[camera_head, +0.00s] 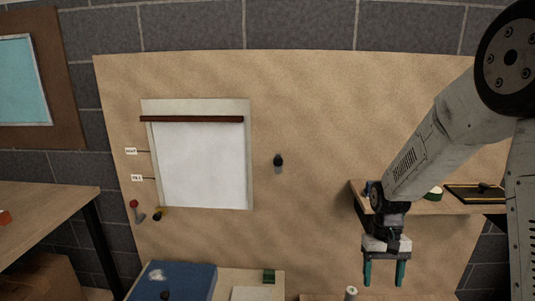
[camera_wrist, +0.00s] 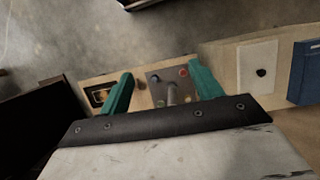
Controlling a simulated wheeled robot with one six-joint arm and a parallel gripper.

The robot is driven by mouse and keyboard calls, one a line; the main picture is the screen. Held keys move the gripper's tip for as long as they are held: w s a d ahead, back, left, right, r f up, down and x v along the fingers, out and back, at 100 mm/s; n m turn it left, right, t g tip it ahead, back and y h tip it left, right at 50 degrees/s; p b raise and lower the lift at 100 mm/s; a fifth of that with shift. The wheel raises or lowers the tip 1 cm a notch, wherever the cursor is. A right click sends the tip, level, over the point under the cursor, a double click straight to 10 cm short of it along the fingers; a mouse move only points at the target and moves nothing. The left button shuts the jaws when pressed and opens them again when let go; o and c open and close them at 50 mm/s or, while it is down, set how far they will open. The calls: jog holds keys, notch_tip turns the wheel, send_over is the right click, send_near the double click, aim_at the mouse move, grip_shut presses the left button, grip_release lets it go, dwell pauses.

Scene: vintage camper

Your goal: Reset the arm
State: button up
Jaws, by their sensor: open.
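My gripper (camera_head: 384,274) hangs with its two green fingers pointing down, at the lower right of the head view. The fingers are parted with nothing between them. My arm comes in from the upper right and is bent down at the wrist. In the wrist view my gripper (camera_wrist: 160,90) shows both green fingers apart. Past them lies a grey plate (camera_wrist: 158,78) with a lever and small coloured knobs, on a light wooden surface. I cannot tell the distance between the fingers and that plate.
A small wooden shelf (camera_head: 430,207) sits behind my wrist, holding a black tray (camera_head: 476,193). A blue box (camera_head: 174,282) stands at the lower left. A white panel (camera_head: 200,165) hangs on the wooden board. A table (camera_head: 40,215) stands at the left.

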jog(key=s+a+r+t, duration=0.3)
jog(key=s+r+t, duration=0.1)
jog(key=s+r, duration=1.7)
jog(key=s, duration=0.3)
jog(key=shift+s+r+n+t, duration=0.25)
jog(key=shift+r+n+t, duration=0.1)
jog(key=shift+n+t, duration=0.05)
